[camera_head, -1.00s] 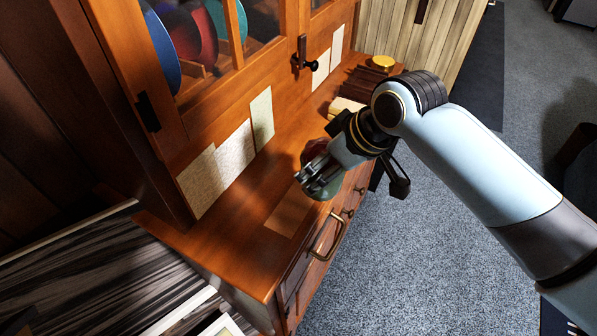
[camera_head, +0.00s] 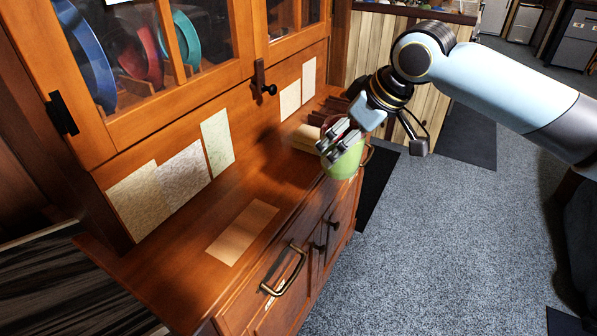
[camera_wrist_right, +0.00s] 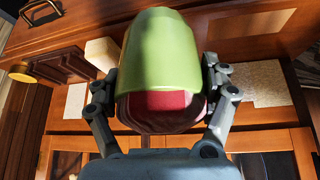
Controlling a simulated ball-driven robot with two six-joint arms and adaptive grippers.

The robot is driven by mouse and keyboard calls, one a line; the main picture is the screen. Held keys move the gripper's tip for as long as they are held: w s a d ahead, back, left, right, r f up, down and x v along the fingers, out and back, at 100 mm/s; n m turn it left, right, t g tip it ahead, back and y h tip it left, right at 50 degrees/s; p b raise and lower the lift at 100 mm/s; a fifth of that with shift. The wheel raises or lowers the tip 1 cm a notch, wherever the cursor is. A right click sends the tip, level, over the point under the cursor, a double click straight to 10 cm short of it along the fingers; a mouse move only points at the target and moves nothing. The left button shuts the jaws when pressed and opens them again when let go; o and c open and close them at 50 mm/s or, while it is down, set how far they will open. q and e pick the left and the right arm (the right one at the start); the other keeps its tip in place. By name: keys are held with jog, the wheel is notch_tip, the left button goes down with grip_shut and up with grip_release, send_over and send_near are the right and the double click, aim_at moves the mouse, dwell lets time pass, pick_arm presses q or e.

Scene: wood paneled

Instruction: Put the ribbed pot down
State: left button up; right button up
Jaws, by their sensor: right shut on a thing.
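The pot, green (camera_head: 342,166) at one end and dark red at the other, is in my right gripper (camera_head: 340,142). The gripper's fingers are on either side of it. In the head view the green end points down, over the front edge of the wooden cabinet's counter (camera_head: 185,250). I cannot tell whether it touches the counter. In the right wrist view the pot (camera_wrist_right: 160,55) fills the middle between the two fingers (camera_wrist_right: 160,88), with its red part nearest the palm. Ribs are not clear. My left gripper is not in view.
A paler rectangle (camera_head: 242,232) lies on the clear near part of the counter. A cream block (camera_wrist_right: 101,53) and a dark brown slatted thing (camera_wrist_right: 62,65) are close to the pot. Several pale cards (camera_head: 217,143) lean at the back, below glass doors. Drawer handles (camera_head: 284,270) stick out in front.

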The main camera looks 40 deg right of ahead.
jog(key=w+d, duration=0.1)
jog(key=w+d+r+b, duration=0.1)
jog(key=shift+w+r, duration=0.15)
jog(key=shift+w, duration=0.25)
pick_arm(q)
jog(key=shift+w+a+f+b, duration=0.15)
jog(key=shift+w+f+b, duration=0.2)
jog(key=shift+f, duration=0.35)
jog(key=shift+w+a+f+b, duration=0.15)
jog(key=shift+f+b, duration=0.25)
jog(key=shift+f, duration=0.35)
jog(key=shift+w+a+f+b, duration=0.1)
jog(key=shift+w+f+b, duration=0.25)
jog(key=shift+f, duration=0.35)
pick_arm(e)
jog(key=shift+w+a+f, duration=0.55)
jog(key=shift+w+f, duration=1.2)
jog(key=shift+w, duration=0.2)
jog(key=shift+w+a+f, duration=0.6)
jog(key=shift+w+f, duration=1.1)
jog(key=shift+w, duration=0.25)
jog(key=shift+w+a+f, duration=0.55)
jog(key=shift+w+f, duration=1.2)
jog(key=shift+w, duration=0.2)
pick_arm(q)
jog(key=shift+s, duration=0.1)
pick_arm(e)
jog(key=shift+f, duration=0.1)
